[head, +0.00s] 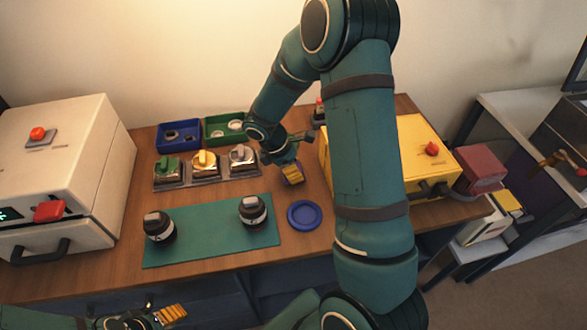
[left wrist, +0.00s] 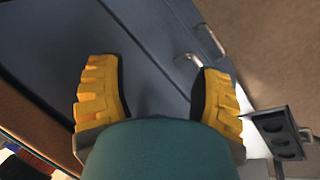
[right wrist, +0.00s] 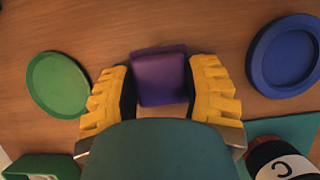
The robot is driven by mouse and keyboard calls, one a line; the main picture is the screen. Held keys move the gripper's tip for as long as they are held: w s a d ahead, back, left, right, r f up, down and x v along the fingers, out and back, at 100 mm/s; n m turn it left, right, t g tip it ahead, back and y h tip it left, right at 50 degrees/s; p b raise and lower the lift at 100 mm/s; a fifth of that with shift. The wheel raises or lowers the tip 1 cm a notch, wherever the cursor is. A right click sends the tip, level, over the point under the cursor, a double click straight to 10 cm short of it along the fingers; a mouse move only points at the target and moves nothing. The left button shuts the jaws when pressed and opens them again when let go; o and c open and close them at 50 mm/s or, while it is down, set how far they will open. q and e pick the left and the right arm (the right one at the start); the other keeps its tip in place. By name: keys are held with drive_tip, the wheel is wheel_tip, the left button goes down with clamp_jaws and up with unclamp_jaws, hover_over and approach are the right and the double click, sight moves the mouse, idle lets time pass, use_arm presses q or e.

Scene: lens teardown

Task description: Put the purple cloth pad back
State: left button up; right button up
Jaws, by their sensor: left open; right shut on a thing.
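The purple cloth pad (right wrist: 160,78) is a small purple block between the yellow fingers of my right gripper (right wrist: 162,90) in the right wrist view. That gripper is shut on it, low over the wooden table. In the head view my right gripper (head: 292,173) is just above and left of the round blue dish (head: 304,215), and its fingers mostly hide the pad. I cannot tell whether the pad touches the table. My left gripper (head: 170,314) is open and empty, low at the table's front; it also shows in the left wrist view (left wrist: 158,95).
A green mat (head: 205,247) bears two black lens barrels (head: 160,226). Behind are three knobbed fixtures (head: 204,162), a blue bin (head: 178,135) and a green bin (head: 228,126). A yellow box (head: 420,145) stands right, a white machine (head: 75,150) left. A green dish (right wrist: 57,84) lies nearby.

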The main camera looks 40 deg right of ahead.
drive_tip(key=shift+f, duration=0.15)
drive_tip(key=o, duration=1.1)
drive_tip(key=shift+r, duration=0.3)
drive_tip(key=p+v, duration=0.2)
drive_tip(key=v, duration=1)
drive_tip(key=shift+p, duration=0.4)
drive_tip(key=shift+f, duration=0.1)
